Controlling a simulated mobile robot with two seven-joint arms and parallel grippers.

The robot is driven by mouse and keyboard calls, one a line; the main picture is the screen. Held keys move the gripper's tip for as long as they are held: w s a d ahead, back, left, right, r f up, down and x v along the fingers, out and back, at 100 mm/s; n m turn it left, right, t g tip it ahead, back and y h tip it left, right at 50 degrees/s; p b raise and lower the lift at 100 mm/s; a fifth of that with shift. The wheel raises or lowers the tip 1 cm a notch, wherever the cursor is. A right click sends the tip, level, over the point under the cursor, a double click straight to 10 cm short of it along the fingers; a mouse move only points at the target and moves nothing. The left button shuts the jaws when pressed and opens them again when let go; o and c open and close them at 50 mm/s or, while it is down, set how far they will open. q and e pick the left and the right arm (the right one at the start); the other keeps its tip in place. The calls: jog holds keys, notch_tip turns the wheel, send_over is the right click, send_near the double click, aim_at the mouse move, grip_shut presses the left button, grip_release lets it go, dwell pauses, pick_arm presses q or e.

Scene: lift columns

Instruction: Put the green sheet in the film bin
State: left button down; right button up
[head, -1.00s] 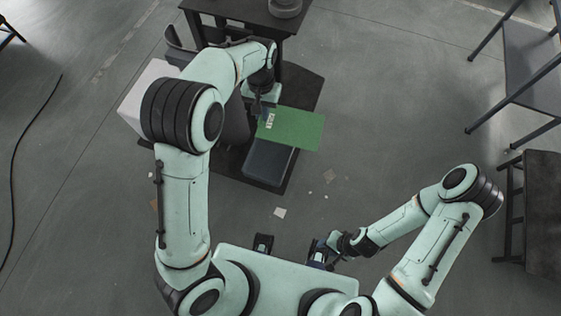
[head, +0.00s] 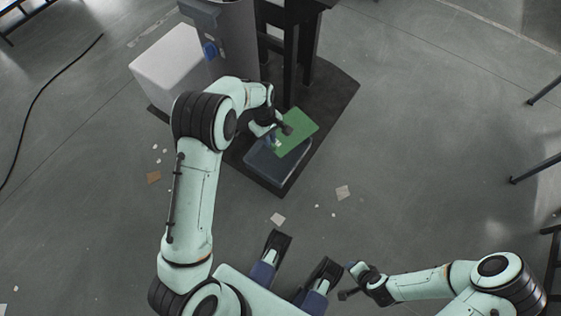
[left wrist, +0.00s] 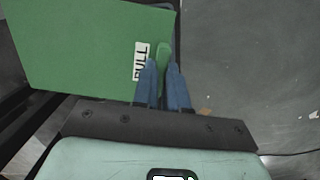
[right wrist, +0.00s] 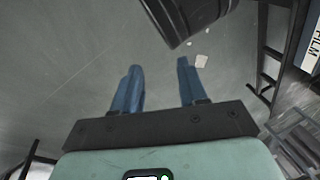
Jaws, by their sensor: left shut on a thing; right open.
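The green sheet (head: 299,130) is a flat rectangle held out over a dark grey box in the head view. In the left wrist view the sheet (left wrist: 85,45) fills the upper left and bears a white PULL label. My left gripper (left wrist: 161,64) is shut on the sheet's green tab beside that label. My right gripper (right wrist: 160,65) is open and empty above the floor. A white label reading FILM (right wrist: 313,48) shows at the right edge of the right wrist view; the bin it marks is mostly out of frame.
The dark grey box (head: 268,165) stands on a dark mat (head: 335,95). A tall grey container with a blue mark (head: 228,45) and a white box (head: 165,72) stand behind my left arm. Paper scraps (head: 343,192) lie on open floor to the right.

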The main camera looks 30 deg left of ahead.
notch_tip(320, 180, down, 4)
jog(key=w+d+b, duration=0.1)
jog(key=w+b, duration=0.1)
jog(key=b, duration=0.1)
pick_arm(q)
jog(key=a+f+n+b, duration=0.1)
jog(key=f, duration=0.6)
jog(key=f+n+b, duration=0.1)
jog(key=f, duration=0.6)
jog(key=a+f+n+b, duration=0.1)
jog(key=f, duration=0.6)
jog(key=shift+w+a+f+b, duration=0.15)
jog(key=shift+a+f+b, duration=0.15)
jog(key=shift+b, duration=0.1)
jog(key=shift+f+b, duration=0.65)
jog(key=shift+f, duration=1.55)
pick_arm(e)
jog(key=s+d+f+m+g, duration=0.1)
jog(key=s+f+g, duration=0.2)
jog(key=s+f, duration=0.4)
jog(key=shift+s+d+f, duration=0.3)
jog(key=shift+s+f, duration=0.05)
jog(key=shift+s, duration=1.75)
pick_arm(q)
jog(key=shift+f, duration=0.1)
jog(key=c, duration=1.2)
grip_release()
jog(key=shift+o, duration=0.2)
